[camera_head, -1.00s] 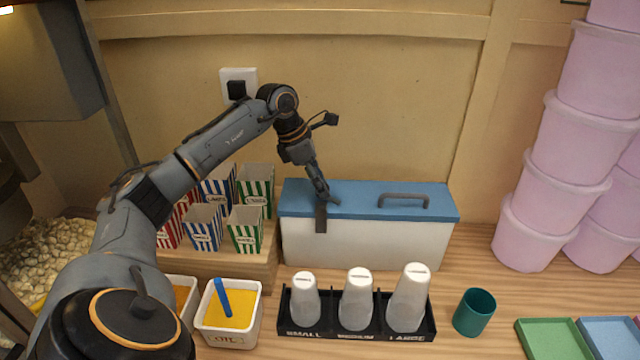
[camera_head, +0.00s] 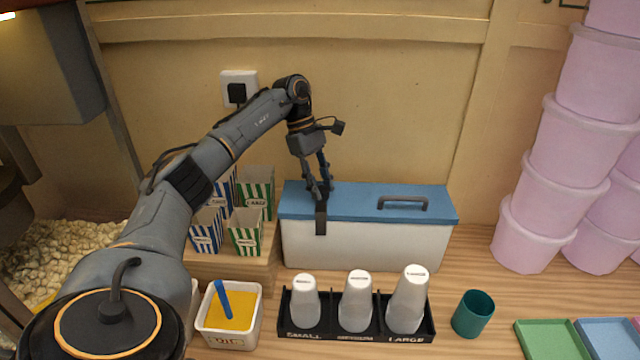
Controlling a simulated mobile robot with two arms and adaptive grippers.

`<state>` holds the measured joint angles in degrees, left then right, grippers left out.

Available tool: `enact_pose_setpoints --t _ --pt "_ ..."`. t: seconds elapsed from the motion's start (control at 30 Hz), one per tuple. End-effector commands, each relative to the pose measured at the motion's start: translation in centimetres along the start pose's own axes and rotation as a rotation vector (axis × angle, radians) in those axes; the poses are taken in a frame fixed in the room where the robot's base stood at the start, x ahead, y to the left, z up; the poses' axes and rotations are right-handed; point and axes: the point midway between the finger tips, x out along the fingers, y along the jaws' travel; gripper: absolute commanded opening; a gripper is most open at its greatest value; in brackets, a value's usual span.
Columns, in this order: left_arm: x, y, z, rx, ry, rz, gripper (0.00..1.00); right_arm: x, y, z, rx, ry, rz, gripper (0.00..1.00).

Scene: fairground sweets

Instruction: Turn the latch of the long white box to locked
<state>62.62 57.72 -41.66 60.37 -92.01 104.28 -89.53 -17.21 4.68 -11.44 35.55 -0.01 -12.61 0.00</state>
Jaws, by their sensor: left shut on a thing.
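The long white box (camera_head: 370,245) stands on the wooden counter against the wall, with its blue lid (camera_head: 350,205) lying closed on top. A dark latch (camera_head: 321,218) hangs over the lid's front edge onto the box's front, left of the middle, pointing down. My left gripper (camera_head: 319,196) reaches down from above and is shut on the latch's upper end. Its fingers hide part of the latch there. My right gripper is not in view.
A grey handle (camera_head: 403,202) rises from the lid to the right of the latch. Striped cartons (camera_head: 246,226) stand close on the left. A black rack (camera_head: 357,333) with white cups is in front, near a teal cup (camera_head: 474,313). Pink tubs (camera_head: 545,205) are stacked at right.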

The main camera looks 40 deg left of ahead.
Motion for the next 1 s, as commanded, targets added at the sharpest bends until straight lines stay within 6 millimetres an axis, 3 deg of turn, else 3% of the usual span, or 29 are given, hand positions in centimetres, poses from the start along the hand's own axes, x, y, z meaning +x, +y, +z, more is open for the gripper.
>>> enact_pose_setpoints --t 0.3,0.8,0.83,0.93,1.0 --pt "-0.09 0.15 0.03 0.099 0.001 -0.037 0.00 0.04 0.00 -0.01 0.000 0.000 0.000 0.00" --pt "-0.06 0.12 0.01 0.116 0.001 -0.045 0.00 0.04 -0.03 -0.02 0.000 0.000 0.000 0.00" --pt "-0.06 0.12 0.01 0.116 0.001 -0.045 0.33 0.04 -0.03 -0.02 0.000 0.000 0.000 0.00" --pt "-0.05 0.12 0.01 0.116 0.001 -0.045 0.53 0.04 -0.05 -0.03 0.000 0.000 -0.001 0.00" --pt "-0.04 0.11 0.01 0.115 0.001 -0.046 0.54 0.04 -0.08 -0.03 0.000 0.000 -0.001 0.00"
